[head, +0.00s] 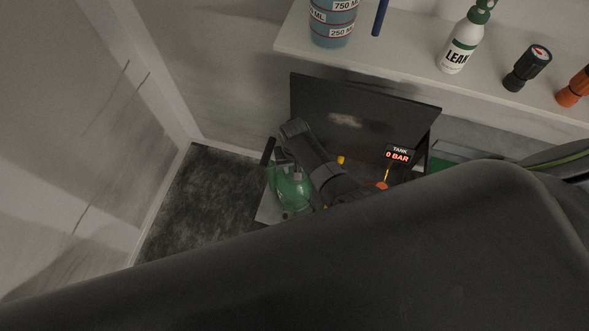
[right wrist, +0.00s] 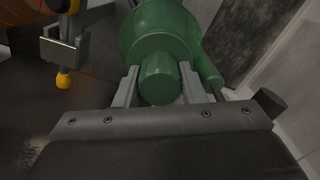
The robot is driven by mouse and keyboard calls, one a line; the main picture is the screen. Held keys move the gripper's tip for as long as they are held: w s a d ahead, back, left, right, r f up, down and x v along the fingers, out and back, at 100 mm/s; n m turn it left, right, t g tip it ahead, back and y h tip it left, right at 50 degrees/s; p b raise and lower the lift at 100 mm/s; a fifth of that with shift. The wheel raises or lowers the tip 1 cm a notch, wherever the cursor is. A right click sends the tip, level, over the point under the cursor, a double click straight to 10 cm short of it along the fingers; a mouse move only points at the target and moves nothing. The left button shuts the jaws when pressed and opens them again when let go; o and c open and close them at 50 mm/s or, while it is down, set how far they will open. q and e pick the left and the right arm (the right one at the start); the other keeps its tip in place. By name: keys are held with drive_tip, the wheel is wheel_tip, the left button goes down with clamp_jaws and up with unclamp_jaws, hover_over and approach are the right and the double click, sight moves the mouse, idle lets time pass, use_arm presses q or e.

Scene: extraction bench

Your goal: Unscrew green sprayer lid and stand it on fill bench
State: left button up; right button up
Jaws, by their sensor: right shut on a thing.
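The green sprayer (head: 290,190) stands in the lower middle of the head view, partly hidden by my dark arm. In the right wrist view, its green lid (right wrist: 160,78) shows as a round knob above a wider green part (right wrist: 155,30). My right gripper (right wrist: 160,88) has one finger on each side of the knob and is shut on it. I cannot tell whether the lid's thread is loose. My left gripper is not in view.
A pale shelf (head: 400,62) at the back holds a blue measuring jug (head: 333,24), a white LEAK bottle (head: 459,45), and black (head: 526,70) and orange (head: 573,88) fittings. A tank display (head: 398,154) reads 0 BAR. A dark panel (head: 365,110) rises behind the sprayer.

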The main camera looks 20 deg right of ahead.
drive_tip(key=n, duration=0.6)
drive_tip(key=shift+n, duration=0.4)
drive_tip(key=n, duration=0.6)
drive_tip(key=shift+n, duration=0.3)
drive_tip(key=o, duration=1.1)
